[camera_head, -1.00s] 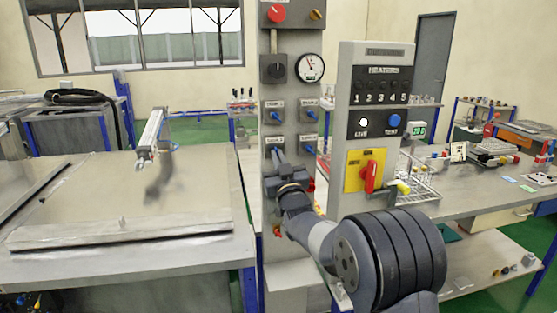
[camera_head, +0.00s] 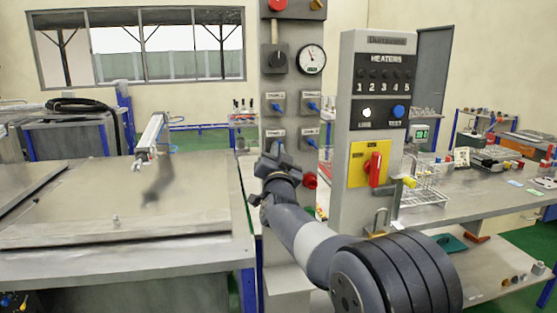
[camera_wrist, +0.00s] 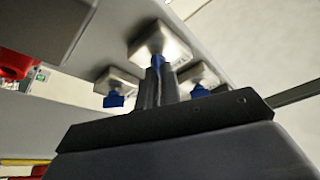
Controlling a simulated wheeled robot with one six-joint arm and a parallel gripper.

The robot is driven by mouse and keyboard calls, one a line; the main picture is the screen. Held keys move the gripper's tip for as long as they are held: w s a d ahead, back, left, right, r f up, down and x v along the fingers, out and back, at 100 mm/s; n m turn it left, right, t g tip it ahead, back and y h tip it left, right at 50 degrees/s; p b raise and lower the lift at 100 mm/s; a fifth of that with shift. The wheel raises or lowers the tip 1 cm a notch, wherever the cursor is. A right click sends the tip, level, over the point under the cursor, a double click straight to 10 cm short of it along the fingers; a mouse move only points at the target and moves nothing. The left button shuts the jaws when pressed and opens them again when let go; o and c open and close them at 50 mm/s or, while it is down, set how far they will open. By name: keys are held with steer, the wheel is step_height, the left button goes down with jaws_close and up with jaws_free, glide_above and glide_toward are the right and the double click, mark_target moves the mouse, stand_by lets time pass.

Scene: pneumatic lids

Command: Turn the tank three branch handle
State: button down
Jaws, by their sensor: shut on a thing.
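A grey upright panel (camera_head: 297,82) carries two rows of small pale valve plates with blue handles. My gripper (camera_head: 274,149) is at the lower left branch valve (camera_head: 276,132) in the head view. In the wrist view, my gripper's dark fingers (camera_wrist: 158,78) are shut on a blue handle (camera_wrist: 157,61) below its pale plate (camera_wrist: 160,42). Only a little blue shows between the fingers. Two other blue handles, one at the left (camera_wrist: 114,99) and one at the right (camera_wrist: 199,91), stand free of the fingers. I cannot read which handle is labelled tank three.
A heaters box (camera_head: 388,75) with a red rotary switch (camera_head: 376,169) stands close to the right of my arm. A red knob (camera_head: 310,180) is just right of my gripper. A metal-topped bench (camera_head: 200,205) lies left, and a worktable (camera_head: 470,195) lies right.

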steer(key=shift+a+r+m+g+h+p, duration=0.1)
steer(key=shift+m+g+h+p, duration=0.3)
steer(key=shift+m, duration=0.7)
steer(key=shift+a+r+m+h+p, duration=0.1)
steer(key=shift+m+h, duration=0.5)
steer(key=shift+m, duration=0.5)
steer(key=shift+d+f+m, duration=0.1)
steer(key=shift+m, duration=0.2)
steer(key=c, duration=1.6)
jaws_free()
steer(key=b+v, duration=0.3)
steer(key=v, duration=0.7)
steer(key=shift+s, duration=0.4)
